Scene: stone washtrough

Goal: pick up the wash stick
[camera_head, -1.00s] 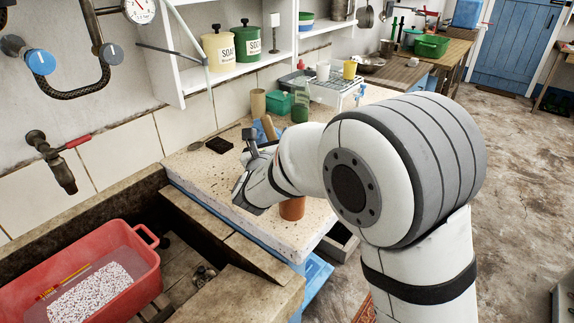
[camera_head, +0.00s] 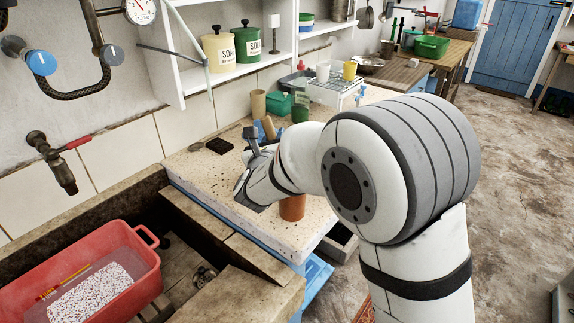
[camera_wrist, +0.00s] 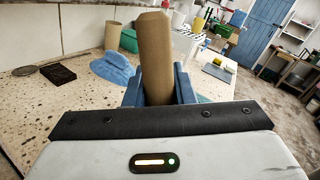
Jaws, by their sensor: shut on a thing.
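The wash stick (camera_wrist: 155,60) is a thick brown wooden rod, standing nearly upright between my jaws in the wrist view. In the head view its tan top (camera_head: 269,127) shows just beyond my fingers. My gripper (camera_wrist: 158,90) is shut on it, one blue-grey finger on each side. In the head view my gripper (camera_head: 258,140) is over the pale speckled counter (camera_head: 195,165). The stick's lower end is hidden by my gripper, so I cannot tell whether it touches the counter.
A blue cloth (camera_wrist: 112,68) and a dark block (camera_wrist: 58,73) lie left of the stick. A green tub (camera_head: 278,103) and a tan cylinder (camera_head: 258,103) stand behind. A terracotta pot (camera_head: 292,207) is beside my wrist. A red basin (camera_head: 140,262) sits in the trough at left.

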